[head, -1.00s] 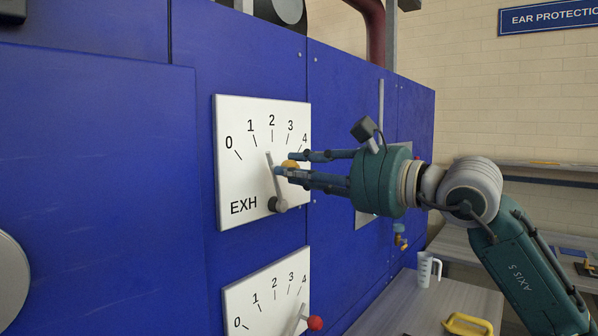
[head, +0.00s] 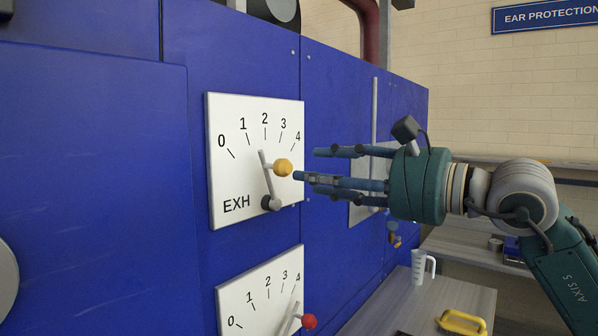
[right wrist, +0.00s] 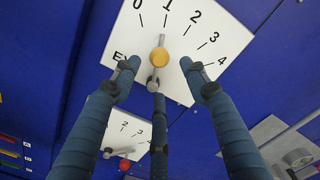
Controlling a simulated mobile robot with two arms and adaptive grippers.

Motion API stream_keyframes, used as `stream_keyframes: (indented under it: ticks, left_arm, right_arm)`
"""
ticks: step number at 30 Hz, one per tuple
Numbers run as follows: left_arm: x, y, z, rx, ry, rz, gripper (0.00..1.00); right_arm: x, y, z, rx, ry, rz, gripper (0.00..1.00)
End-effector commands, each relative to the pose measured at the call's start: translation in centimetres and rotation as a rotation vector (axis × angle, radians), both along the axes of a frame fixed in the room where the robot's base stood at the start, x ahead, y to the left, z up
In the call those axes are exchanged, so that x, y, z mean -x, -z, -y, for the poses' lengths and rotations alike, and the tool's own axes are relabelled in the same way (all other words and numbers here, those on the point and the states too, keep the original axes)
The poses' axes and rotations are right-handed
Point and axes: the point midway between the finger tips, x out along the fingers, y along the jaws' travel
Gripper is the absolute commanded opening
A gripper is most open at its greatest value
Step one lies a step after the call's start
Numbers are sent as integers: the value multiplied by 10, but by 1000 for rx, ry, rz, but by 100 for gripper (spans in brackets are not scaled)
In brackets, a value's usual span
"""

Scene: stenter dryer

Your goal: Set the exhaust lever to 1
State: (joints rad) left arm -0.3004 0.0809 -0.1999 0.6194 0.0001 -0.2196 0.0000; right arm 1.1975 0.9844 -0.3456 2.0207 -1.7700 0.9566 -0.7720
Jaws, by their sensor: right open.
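The exhaust lever (head: 266,178) is a grey bar with a yellow knob (head: 283,167) on the white EXH dial plate (head: 226,178), marked 0 to 4. The bar leans slightly left of upright. Its tip appears between marks 1 and 2 in the head view, while in the right wrist view the lever (right wrist: 161,42) lines up close to mark 1. My right gripper (head: 308,167) is open and empty, its fingers apart from the knob and to its right. In the right wrist view the knob (right wrist: 159,57) shows beyond the spread fingers. My left gripper is not in view.
A second dial plate (head: 235,301) with a red-knobbed lever (head: 309,321) is below. The blue machine panel (head: 335,85) stands behind both dials. A bench at lower right holds a white jug (head: 419,266) and a yellow-handled object (head: 462,322).

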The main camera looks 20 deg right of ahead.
Motion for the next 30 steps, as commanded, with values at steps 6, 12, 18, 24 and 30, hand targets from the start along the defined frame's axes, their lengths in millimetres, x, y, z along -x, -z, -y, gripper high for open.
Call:
stream_keyframes:
  ticks: [6,12,18,24,30]
  left_arm:
    - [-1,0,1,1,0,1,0]
    - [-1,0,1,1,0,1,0]
    - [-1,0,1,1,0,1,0]
    - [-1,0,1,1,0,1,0]
    - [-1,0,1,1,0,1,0]
  right_arm:
    - [30,2,27,1,4,-4,44]
    - [43,2,34,1,0,-3,44]
    - [44,1,35,0,-1,-3,44]
    - [44,1,35,0,-1,-2,44]
    - [46,8,14,-72,-72,-28,44]
